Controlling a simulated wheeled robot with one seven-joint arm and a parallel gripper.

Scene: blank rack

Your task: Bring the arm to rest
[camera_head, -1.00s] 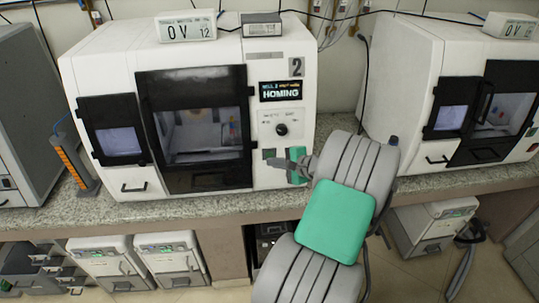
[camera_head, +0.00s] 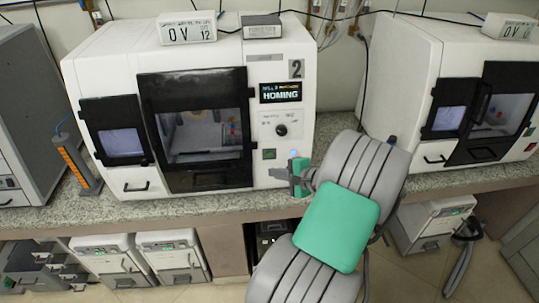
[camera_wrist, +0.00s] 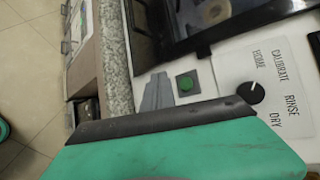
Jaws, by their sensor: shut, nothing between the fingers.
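My gripper (camera_head: 274,174) is in front of the lower right part of the white machine numbered 2 (camera_head: 283,75). The fingers are shut and empty and point left. They are beside the machine's green button (camera_head: 269,154); I cannot tell whether they touch the front panel. In the wrist view the grey fingers (camera_wrist: 157,92) show close to the green button (camera_wrist: 185,83), apart from it in the picture. My grey and green arm reaches up from the bottom of the head view. The machine's display (camera_head: 280,92) reads HOMING.
A knob (camera_head: 281,131) sits above the button. The machine's dark door (camera_head: 196,128) is shut. A second white machine (camera_head: 408,75) stands to the right. An orange rack (camera_head: 75,165) stands on the speckled counter (camera_head: 200,205).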

